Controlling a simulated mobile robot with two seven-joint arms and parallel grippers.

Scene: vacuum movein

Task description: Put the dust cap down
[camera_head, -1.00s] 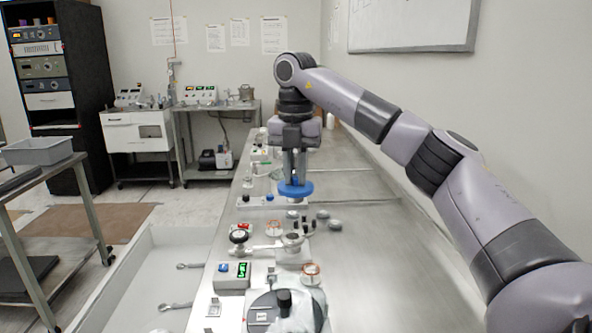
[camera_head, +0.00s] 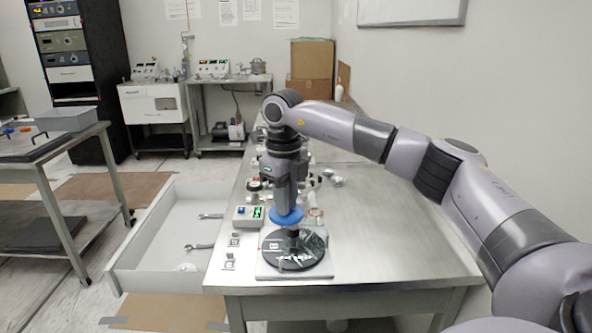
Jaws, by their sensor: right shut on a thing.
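The dust cap appears to be the blue disc (camera_head: 287,215), held level at the tips of my right gripper (camera_head: 286,206). The gripper points down and is shut on it. The cap hangs near the front end of the steel bench, in front of or above a black round plate (camera_head: 290,262) with a dark upright post. I cannot tell whether the cap touches the post. My left gripper is not in view.
A control box with a green display (camera_head: 249,216) stands left of the cap. An open drawer (camera_head: 160,250) at left holds wrenches. The steel bench top (camera_head: 390,220) is clear at right. A cart with a grey bin (camera_head: 72,119) stands far left.

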